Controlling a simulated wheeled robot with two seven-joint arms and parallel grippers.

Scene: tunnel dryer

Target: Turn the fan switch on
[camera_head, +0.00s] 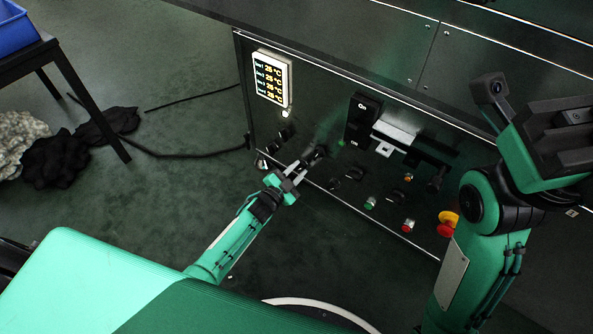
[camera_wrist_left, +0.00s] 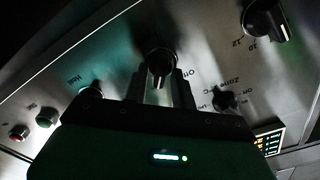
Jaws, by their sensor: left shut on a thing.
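The control panel (camera_head: 345,178) carries several black rotary knobs, and I cannot read which one is labelled as the fan switch. My left gripper (camera_head: 296,171) is at the panel's lower left part. Its fingers are shut on a black rotary switch (camera_head: 315,153). In the left wrist view this switch (camera_wrist_left: 160,62) sits between the two fingertips (camera_wrist_left: 163,88), with an "Off" mark to its right. My right arm is at the right of the head view, and its fingers do not show clearly.
A lit temperature display (camera_head: 271,78) is at the panel's upper left. A large black On/Off switch (camera_head: 362,118), a green button (camera_head: 370,203), a red button (camera_head: 408,225) and a red emergency stop (camera_head: 447,225) are to the right. A blue bin (camera_head: 14,28) stands on a table at the far left.

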